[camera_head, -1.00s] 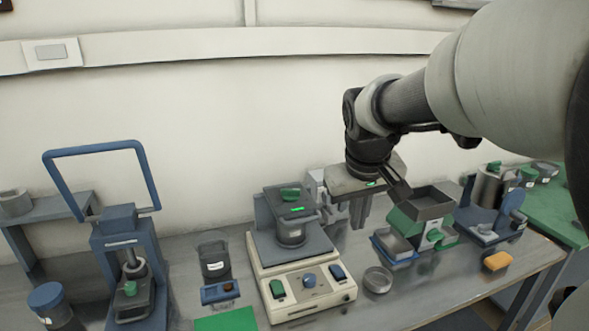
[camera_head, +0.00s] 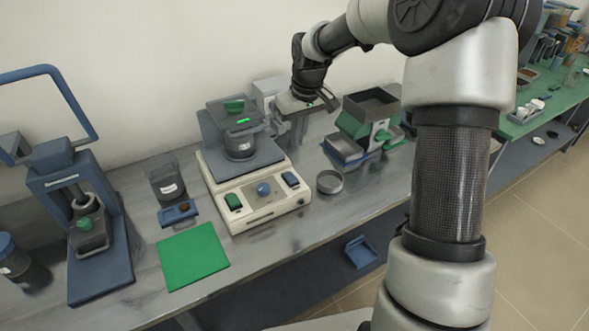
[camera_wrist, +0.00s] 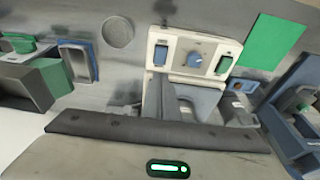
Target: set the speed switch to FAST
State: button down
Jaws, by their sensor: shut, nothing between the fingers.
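A pale two-tier machine (camera_head: 270,207) stands on the bench. Its front panel has a green rocker switch (camera_head: 233,201) at left, a blue round knob (camera_head: 264,189) in the middle and a blue rocker switch (camera_head: 290,179) at right. In the wrist view the panel appears turned around, with the blue rocker (camera_wrist: 160,55) left, the knob (camera_wrist: 195,60) and the green rocker (camera_wrist: 223,65) right. The labels are too small to read, so I cannot tell which is the speed switch. My gripper (camera_head: 289,136) is shut and empty, pointing down behind the machine's right side, apart from the panel.
A dark vessel (camera_head: 240,145) sits on the machine's platform. A round dish (camera_head: 329,182) and a green-and-grey device (camera_head: 366,122) stand to the right. A green mat (camera_head: 192,256), a dark beaker (camera_head: 166,181) and a blue press (camera_head: 75,225) are at left.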

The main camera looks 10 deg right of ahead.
send_over(294, 180)
jog(key=s+x, duration=0.1)
jog(key=x, duration=0.6)
jog(key=s+x, duration=0.1)
jog(key=x, duration=0.3)
jog(key=shift+s+d+f, duration=0.25)
jog(key=shift+d+f, duration=0.15)
jog(key=shift+f, duration=0.25)
jog(key=shift+s+f, duration=0.1)
jog(key=shift+f, duration=0.8)
jog(key=f+b, duration=0.1)
jog(key=b, duration=0.1)
jog(key=shift+s+d+f+t+b, duration=0.1)
jog(key=shift+s+f+t+b, duration=0.1)
jog(key=shift+t+b, duration=0.2)
jog(key=shift+s+t, duration=0.1)
jog(key=shift+t, duration=0.2)
jog(key=shift+r, duration=0.3)
